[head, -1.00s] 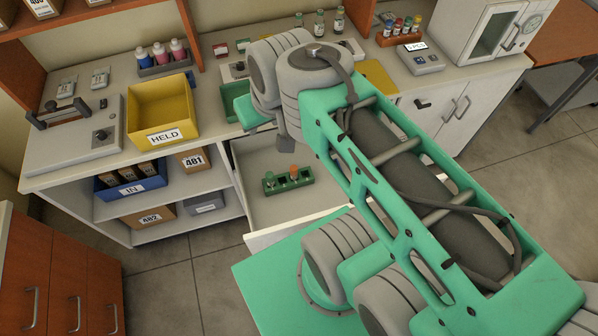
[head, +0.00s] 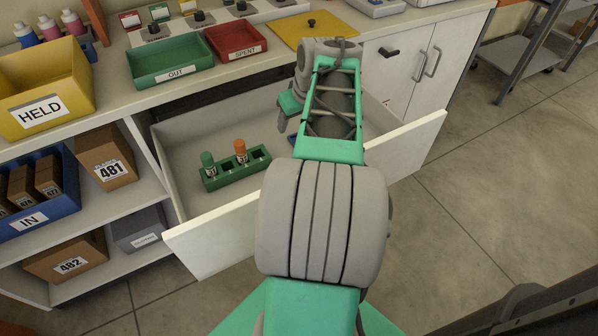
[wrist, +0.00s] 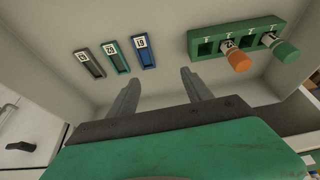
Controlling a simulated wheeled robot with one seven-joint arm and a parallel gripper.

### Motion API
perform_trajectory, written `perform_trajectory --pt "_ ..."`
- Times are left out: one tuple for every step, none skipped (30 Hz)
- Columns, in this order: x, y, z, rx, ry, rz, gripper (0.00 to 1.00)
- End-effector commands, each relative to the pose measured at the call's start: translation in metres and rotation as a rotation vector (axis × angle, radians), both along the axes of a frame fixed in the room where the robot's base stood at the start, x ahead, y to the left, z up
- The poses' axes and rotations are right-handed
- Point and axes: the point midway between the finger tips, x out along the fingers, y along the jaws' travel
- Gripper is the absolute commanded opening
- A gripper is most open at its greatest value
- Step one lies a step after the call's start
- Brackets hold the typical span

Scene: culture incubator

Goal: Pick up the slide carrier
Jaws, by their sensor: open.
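Three small, narrow carriers with white label tags lie in a row on the drawer floor in the wrist view: a grey one (wrist: 89,62), a green one (wrist: 116,56) and a blue one (wrist: 145,52). Their tag numbers are too small to read surely. Which is the slide carrier I cannot tell. In the head view my arm hides most of them. My gripper (wrist: 160,78) is open and empty, its two fingers apart and pointing into the drawer. The blue carrier lies just beyond the gap between the fingers; no finger appears to touch a carrier.
A green rack (head: 238,172) with a green-capped vial (head: 208,163) and an orange-capped vial (head: 240,151) stands in the open drawer (head: 210,246). The green OUT tray (head: 167,79), red SPENT tray (head: 236,51) and yellow HELD bin (head: 45,125) sit on the counter above.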

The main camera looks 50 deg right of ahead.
Motion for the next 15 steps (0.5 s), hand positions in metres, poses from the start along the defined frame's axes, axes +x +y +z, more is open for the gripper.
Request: perform_trajectory --pt "-0.008 -0.015 -0.034 -0.001 -0.001 -0.017 0.58" --pt "-0.011 -0.020 -0.040 0.000 -0.001 -0.022 0.58" --pt "-0.015 -0.026 -0.046 0.000 -0.001 -0.024 0.58" --pt "-0.017 -0.029 -0.049 0.000 -0.001 -0.026 0.58" --pt "-0.017 -0.031 -0.051 0.000 -0.001 -0.027 0.58" --pt "-0.017 -0.032 -0.055 0.000 0.000 -0.027 0.58" --pt "-0.016 -0.033 -0.058 0.001 0.000 -0.027 0.58" --pt "-0.014 -0.033 -0.061 0.001 0.000 -0.027 0.58" --pt "-0.012 -0.033 -0.065 0.002 0.000 -0.025 0.58" --pt "-0.010 -0.033 -0.069 0.003 0.000 -0.025 0.58" --pt "-0.008 -0.033 -0.073 0.002 0.000 -0.025 0.58" --pt "-0.005 -0.034 -0.078 0.001 0.001 -0.026 0.58" --pt "-0.003 -0.034 -0.082 0.002 0.000 -0.025 0.58" --pt "0.000 -0.035 -0.087 0.001 0.000 -0.026 0.58" --pt "0.004 -0.035 -0.095 0.003 0.000 -0.024 0.58"
